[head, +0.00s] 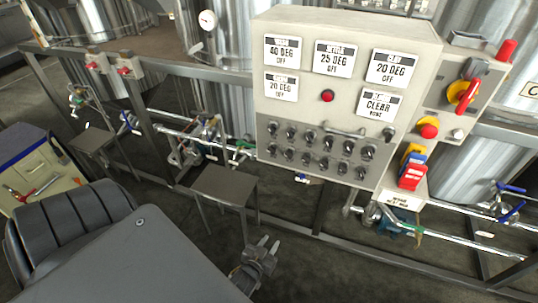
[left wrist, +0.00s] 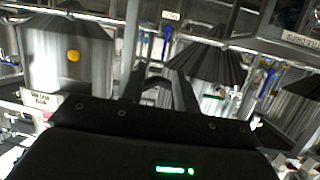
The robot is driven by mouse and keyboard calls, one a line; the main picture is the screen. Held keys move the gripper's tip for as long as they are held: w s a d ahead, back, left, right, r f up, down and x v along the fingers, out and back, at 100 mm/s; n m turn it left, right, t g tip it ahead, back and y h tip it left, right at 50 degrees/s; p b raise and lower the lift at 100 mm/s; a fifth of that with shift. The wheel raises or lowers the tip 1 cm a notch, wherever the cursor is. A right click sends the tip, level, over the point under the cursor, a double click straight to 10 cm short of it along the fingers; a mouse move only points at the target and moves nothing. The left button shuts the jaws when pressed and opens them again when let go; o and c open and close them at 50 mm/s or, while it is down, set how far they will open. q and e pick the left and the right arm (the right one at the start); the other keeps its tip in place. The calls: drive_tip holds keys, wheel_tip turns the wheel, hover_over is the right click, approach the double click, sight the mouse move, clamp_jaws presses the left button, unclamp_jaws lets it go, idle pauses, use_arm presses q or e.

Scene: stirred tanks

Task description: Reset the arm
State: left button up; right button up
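My left gripper (head: 268,246) shows low in the head view, in front of the control panel (head: 338,110) and over the dark floor. Its two fingers point up in the picture and stand a little apart, with nothing seen between them. In the left wrist view, the fingers of the same gripper (left wrist: 160,88) also stand apart and empty, with tanks and pipes behind them. My right gripper is in neither view.
The panel carries paper labels, switches and a red emergency knob (head: 428,131). A small grey stand (head: 224,187) is left of my left gripper. A metal frame with pipes and valves runs behind. A toolbox (head: 38,172) stands at left. Bare floor (head: 345,265) lies right of the gripper.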

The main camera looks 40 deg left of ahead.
use_arm(q)
drive_tip(key=shift+s+f, duration=0.1)
drive_tip(key=shift+f, duration=0.2)
idle(0.4)
drive_tip(key=s+d+f+m+g+h, duration=0.25)
drive_tip(key=s+f+g, duration=0.25)
drive_tip(key=s+f, duration=0.8)
drive_tip(key=s+f+m+g, duration=0.1)
drive_tip(key=s+f+g, duration=0.3)
drive_tip(key=s, duration=0.6)
drive_tip(key=s+a+f+m+g, duration=0.1)
drive_tip(key=s+f+g, duration=0.2)
drive_tip(key=s+f, duration=0.5)
drive_tip(key=shift+s+f+g, duration=0.35)
drive_tip(key=shift+s+g, duration=0.05)
drive_tip(key=shift+s, duration=0.85)
